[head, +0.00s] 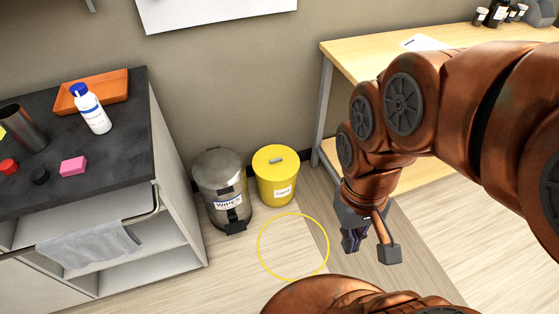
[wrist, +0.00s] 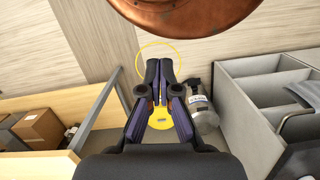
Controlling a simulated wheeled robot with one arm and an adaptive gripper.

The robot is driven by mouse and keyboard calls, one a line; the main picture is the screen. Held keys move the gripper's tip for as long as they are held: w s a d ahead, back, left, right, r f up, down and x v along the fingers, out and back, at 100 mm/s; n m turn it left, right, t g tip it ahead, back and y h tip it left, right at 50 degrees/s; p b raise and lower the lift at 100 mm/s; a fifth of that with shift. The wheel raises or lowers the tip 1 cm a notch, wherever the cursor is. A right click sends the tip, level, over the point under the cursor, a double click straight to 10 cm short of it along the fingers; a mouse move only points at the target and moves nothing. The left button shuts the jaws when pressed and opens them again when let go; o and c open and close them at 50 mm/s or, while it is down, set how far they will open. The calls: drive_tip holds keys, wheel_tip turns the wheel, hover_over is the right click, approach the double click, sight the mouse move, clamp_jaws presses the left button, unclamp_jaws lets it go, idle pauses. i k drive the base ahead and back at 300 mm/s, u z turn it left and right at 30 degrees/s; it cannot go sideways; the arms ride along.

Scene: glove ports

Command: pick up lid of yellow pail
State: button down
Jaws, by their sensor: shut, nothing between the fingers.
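The yellow pail (head: 274,190) stands on the floor against the wall, with a printed label on its front. Its round yellow lid (head: 268,155) sits on top and has a short grey handle (head: 277,160). My gripper (head: 352,242) points down to the right of the pail and nearer the camera, apart from it. In the wrist view my gripper (wrist: 160,65) has its fingers together and holds nothing. The lid (wrist: 158,122) shows there between the finger links, which partly hide it.
A metal pedal bin (head: 219,175) labelled WIPES stands close to the pail's left. A dark-topped cabinet (head: 120,155) is farther left, a wooden table (head: 360,65) to the right. A yellow ring (head: 259,247) marks clear floor in front.

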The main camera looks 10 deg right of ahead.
sight(273, 163)
drive_tip(key=z, duration=0.55)
drive_tip(key=k, duration=0.65)
drive_tip(key=z, duration=0.6)
drive_tip(key=i, duration=1)
drive_tip(key=u, duration=1.15)
drive_tip(key=i, duration=0.9)
drive_tip(key=u, duration=1)
